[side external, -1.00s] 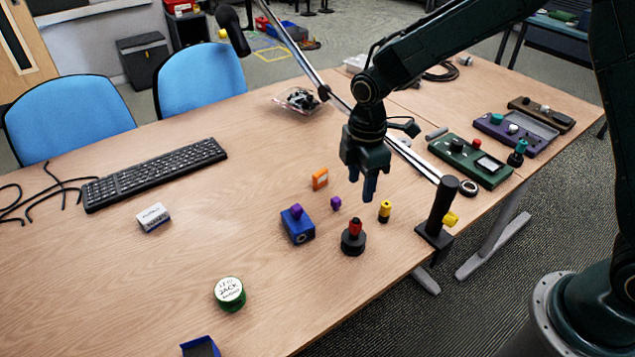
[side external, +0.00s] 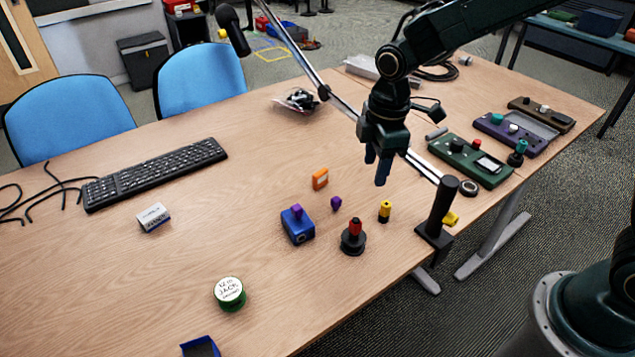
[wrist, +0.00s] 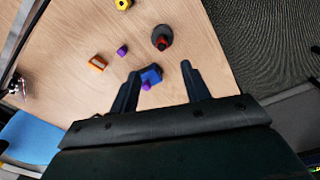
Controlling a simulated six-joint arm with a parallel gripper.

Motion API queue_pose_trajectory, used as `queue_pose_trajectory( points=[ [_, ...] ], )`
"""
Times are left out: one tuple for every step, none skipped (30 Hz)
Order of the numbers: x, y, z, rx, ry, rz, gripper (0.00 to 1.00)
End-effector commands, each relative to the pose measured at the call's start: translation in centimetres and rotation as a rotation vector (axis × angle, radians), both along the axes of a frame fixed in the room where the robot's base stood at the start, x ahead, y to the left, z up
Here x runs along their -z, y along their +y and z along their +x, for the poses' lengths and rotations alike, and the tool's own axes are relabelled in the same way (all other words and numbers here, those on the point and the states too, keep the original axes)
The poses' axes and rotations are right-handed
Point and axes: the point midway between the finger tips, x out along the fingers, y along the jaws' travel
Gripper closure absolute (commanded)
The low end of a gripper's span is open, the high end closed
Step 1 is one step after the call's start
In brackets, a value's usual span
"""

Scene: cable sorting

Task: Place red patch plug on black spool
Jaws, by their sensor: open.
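The red patch plug (side external: 355,227) sits upright on top of the black spool (side external: 352,243) near the table's front edge. Both also show in the wrist view, with the red plug (wrist: 162,43) on the dark spool (wrist: 167,31). My gripper (side external: 377,172) is open and empty, raised above the table behind and to the right of the spool. In the wrist view its two fingers (wrist: 160,88) are spread apart, with nothing between them at the tips.
A blue box (side external: 298,229) with a purple plug on top, a small purple plug (side external: 336,203), an orange piece (side external: 320,179) and a yellow plug (side external: 385,211) stand near the spool. A black clamp post (side external: 438,212) with a slanted metal pole stands to the right.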

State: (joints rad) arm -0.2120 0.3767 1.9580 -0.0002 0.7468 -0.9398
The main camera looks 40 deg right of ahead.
Motion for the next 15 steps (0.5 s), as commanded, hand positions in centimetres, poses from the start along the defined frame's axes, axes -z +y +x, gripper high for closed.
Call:
queue_pose_trajectory(
  points=[
    [-1.3,-0.5,-0.5,0.036,-0.019,0.006,0.53],
    [-2.0,-0.7,-0.9,0.061,-0.027,0.01,0.53],
    [-2.9,-1.1,-1.4,0.094,-0.039,0.014,0.53],
    [-3.5,-1.3,-1.8,0.119,-0.047,0.018,0.53],
    [-4.2,-1.6,-2.2,0.145,-0.056,0.022,0.53],
    [-5.0,-2.0,-2.8,0.179,-0.068,0.028,0.53],
    [-5.6,-2.2,-3.2,0.202,-0.076,0.032,0.53],
    [-6.2,-2.5,-3.6,0.227,-0.086,0.036,0.53],
    [-6.9,-2.8,-4.2,0.261,-0.097,0.043,0.53],
    [-7.5,-3.1,-4.7,0.286,-0.106,0.048,0.53],
    [-8.0,-3.3,-5.2,0.311,-0.114,0.052,0.53],
    [-8.6,-3.6,-5.8,0.344,-0.125,0.059,0.53],
    [-9.1,-3.9,-6.4,0.37,-0.133,0.064,0.53],
    [-9.6,-4.1,-6.9,0.393,-0.142,0.069,0.53],
    [-10.1,-4.4,-7.5,0.426,-0.153,0.077,0.53]
  ],
)
